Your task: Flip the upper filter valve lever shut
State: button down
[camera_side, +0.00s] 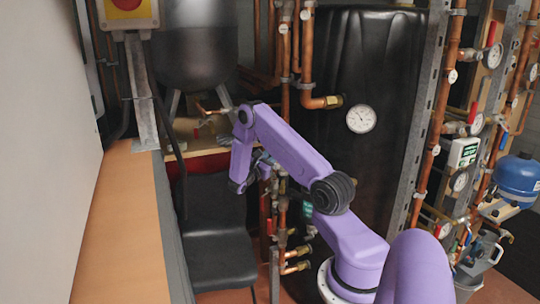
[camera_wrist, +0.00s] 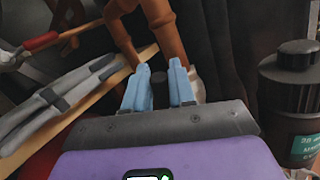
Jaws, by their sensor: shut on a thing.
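My gripper (camera_wrist: 158,88) shows in the wrist view with its two light blue fingers a little apart. A small dark piece (camera_wrist: 158,77) sits between them; it looks like the end of the valve lever, but the valve body is hidden. In the side view my gripper (camera_side: 263,163) is at the pipework left of the black tank, and its fingers are small and partly hidden by my arm. The black filter (camera_wrist: 291,100) with a green label stands to the right of the fingers in the wrist view. It is partly hidden behind my arm in the side view (camera_side: 307,209).
Copper pipes (camera_wrist: 161,25) rise just beyond the fingers. A wooden board (camera_wrist: 115,78) and grey clamp-like parts (camera_wrist: 60,98) lie to the left. A black chair (camera_side: 218,238) stands below my arm. The black tank (camera_side: 362,70) with a round gauge (camera_side: 361,119) is behind.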

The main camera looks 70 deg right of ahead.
jog(key=shift+s+a+f+m+g+h, duration=0.4)
jog(key=shift+m+g, duration=0.35)
jog(key=shift+m, duration=0.7)
jog(key=shift+s+a+f+m+g+h, duration=0.4)
jog(key=shift+m+g, duration=0.3)
jog(key=shift+m, duration=0.8)
jog(key=shift+s+a+f+m+g+h, duration=0.4)
jog(key=shift+m+g, duration=0.35)
jog(key=shift+m, duration=0.7)
jog(key=shift+a, duration=0.1)
jog(key=c, duration=1.1)
grip_release()
jog(key=shift+w, duration=0.1)
jog(key=v, duration=1.7)
jog(key=shift+w, duration=0.25)
jog(key=shift+a+r, duration=0.1)
